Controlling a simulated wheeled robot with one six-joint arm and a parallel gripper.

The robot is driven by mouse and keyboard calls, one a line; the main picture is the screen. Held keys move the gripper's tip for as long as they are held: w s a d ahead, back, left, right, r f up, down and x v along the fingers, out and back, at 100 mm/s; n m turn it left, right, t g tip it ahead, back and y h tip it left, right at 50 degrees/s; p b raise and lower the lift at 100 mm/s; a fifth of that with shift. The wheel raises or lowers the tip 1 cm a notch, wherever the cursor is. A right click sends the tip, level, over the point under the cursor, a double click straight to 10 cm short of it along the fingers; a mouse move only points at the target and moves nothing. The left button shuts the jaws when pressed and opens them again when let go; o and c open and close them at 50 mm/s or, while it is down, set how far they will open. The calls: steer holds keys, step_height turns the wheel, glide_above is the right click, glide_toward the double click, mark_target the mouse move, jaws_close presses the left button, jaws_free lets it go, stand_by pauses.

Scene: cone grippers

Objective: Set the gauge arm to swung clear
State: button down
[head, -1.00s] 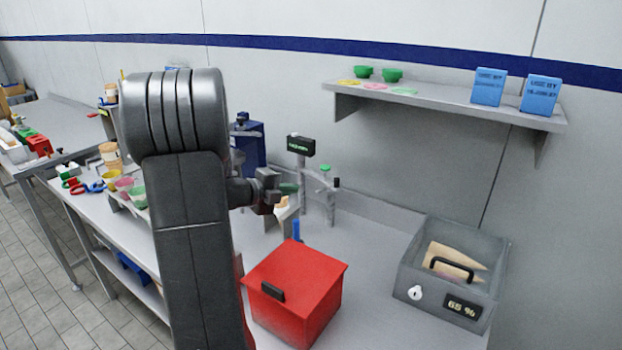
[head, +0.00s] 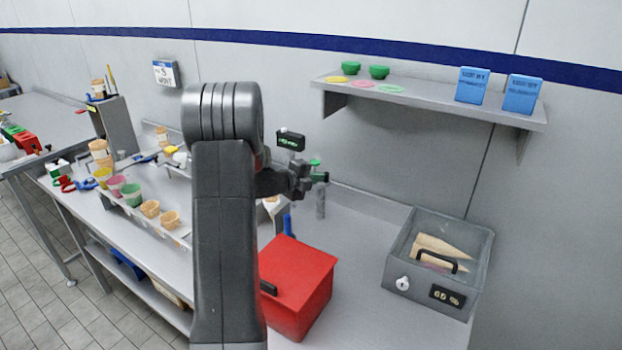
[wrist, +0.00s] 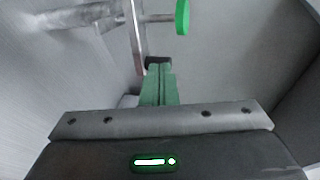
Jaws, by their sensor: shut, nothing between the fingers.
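The gauge has a black display box (head: 290,141) with green digits, beyond my arm in the head view. Its green knob (head: 314,162) shows just above my gripper (head: 322,177), and a grey post (head: 320,200) stands just below. In the wrist view the grey gauge bar (wrist: 136,35) runs down to a dark tip, and a thin rod carries the green disc (wrist: 183,17). My gripper's green fingers (wrist: 158,85) are together and empty, right at the dark tip (wrist: 157,62). I cannot tell whether they touch it. My arm hides part of the gauge in the head view.
A red box (head: 297,285) stands on the bench in front of the gauge. A grey bin holding cones (head: 440,265) is at the right. A wall shelf (head: 430,100) is above. Several cups (head: 132,194) stand in a rack at the left. Bench between the boxes is clear.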

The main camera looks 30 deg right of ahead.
mark_target(328, 173)
steer(key=d+t, duration=0.1)
steer(key=d+n, duration=0.1)
steer(key=d, duration=0.1)
steer(key=d+n+t+y+b, duration=0.1)
steer(key=shift+w+d+r+t, duration=0.1)
steer(key=shift+w+d+t, duration=0.2)
steer(key=shift+w, duration=0.05)
steer(key=shift+w+d, duration=0.1)
steer(key=shift+d, duration=0.15)
steer(key=shift+a, duration=0.1)
